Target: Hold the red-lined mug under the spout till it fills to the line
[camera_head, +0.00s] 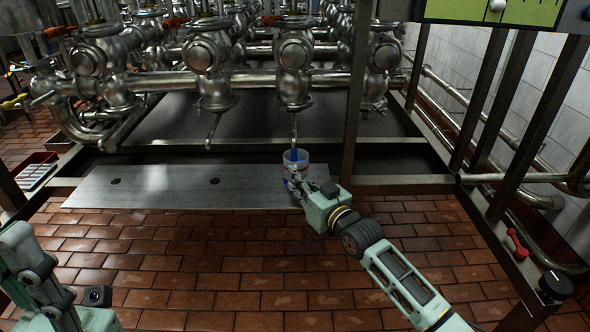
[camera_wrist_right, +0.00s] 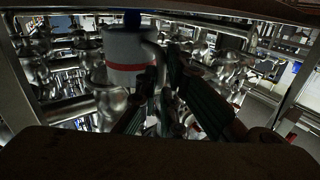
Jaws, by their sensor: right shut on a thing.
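The mug (camera_head: 296,159) is pale with a red line around it; in the right wrist view the mug (camera_wrist_right: 130,60) looks about upright. It is directly below a metal spout (camera_head: 294,128) of the pipework. Something blue (camera_head: 293,154) shows between the spout and the mug's mouth; it also shows above the mug in the right wrist view (camera_wrist_right: 132,18). The fill level cannot be seen clearly. My right gripper (camera_head: 297,184) is shut on the mug at its handle side. My left arm (camera_head: 45,280) is at the lower left, and its jaw state is unclear.
Steel valves and pipes (camera_head: 208,55) fill the back, with another spout (camera_head: 213,127) to the left. A flat metal plate (camera_head: 150,190) lies below them. A steel post (camera_head: 355,100) stands just right of the mug. The brick floor (camera_head: 230,270) in front is clear.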

